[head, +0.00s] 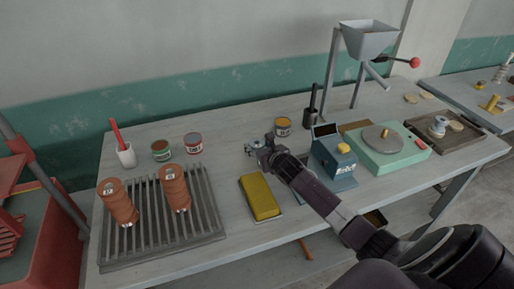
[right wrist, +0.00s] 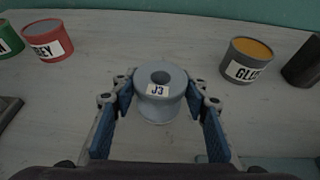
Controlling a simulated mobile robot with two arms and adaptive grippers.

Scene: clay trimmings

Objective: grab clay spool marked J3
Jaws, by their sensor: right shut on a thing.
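The grey-blue clay spool marked J3 (right wrist: 162,95) stands upright in the right wrist view, its label facing me. My right gripper (right wrist: 160,108) has its blue-padded fingers on both sides of the spool and is shut on it. In the head view my right gripper (head: 256,146) is over the rear middle of the workbench, and the spool is hard to make out at its tip. The spool appears at the bench surface; I cannot tell whether it is lifted. My left gripper is not in view.
On the bench (head: 225,130), a yellow-topped can (head: 283,127) is right of the gripper. A red can (head: 193,143), a green can (head: 161,150) and orange spools (head: 174,188) on a slatted rack (head: 150,240) are left. A yellow block (head: 261,197) and blue device (head: 333,165) flank my arm.

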